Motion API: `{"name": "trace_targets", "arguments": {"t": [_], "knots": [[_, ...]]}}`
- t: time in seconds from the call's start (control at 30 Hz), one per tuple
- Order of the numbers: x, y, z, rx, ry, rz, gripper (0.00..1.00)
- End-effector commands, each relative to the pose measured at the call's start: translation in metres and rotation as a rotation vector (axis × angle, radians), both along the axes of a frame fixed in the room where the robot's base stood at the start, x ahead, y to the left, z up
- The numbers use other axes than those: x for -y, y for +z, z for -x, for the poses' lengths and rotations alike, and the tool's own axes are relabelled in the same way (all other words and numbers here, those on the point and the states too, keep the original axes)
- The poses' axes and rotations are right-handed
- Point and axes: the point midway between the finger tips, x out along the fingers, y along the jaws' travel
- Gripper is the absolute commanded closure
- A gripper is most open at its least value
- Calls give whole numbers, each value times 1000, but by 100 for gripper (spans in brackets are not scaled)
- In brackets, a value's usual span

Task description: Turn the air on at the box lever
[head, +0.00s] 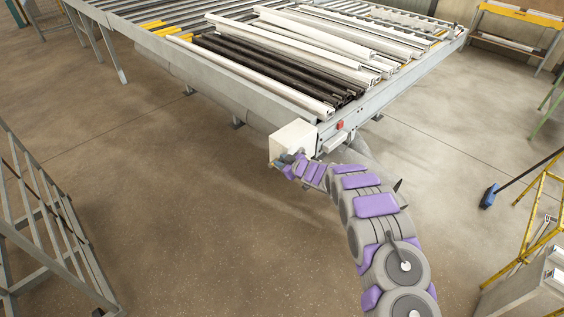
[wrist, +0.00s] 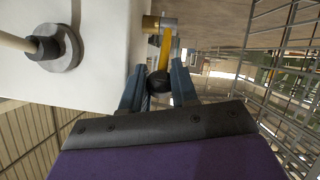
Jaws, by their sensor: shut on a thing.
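The white box (head: 294,137) is fixed at the near corner of the bench in the head view, and its pale face (wrist: 95,85) fills the left of the wrist view. A brass fitting (wrist: 151,23) sticks out of its side. The yellow lever (wrist: 165,48) runs from this fitting toward my gripper and ends in a dark knob. My gripper (wrist: 158,88) has its two blue-grey fingers on either side of that dark end and is shut on it. In the head view my gripper (head: 285,161) is at the box's lower left, and the lever cannot be made out there.
The roller bench (head: 184,62) carries white and dark profiles. A red button (head: 340,125) sits on its end rail. A round grey fitting with a rod (wrist: 55,47) is on the box face. A metal rack (head: 50,225) stands left; the floor between is clear.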

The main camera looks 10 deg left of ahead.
Motion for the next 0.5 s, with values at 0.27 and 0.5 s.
{"name": "trace_targets", "arguments": {"t": [0.27, 0.5], "knots": [[0, 1, 0, 1, -1, -1, 48], [2, 0, -1, 1, -2, -1, 48]]}}
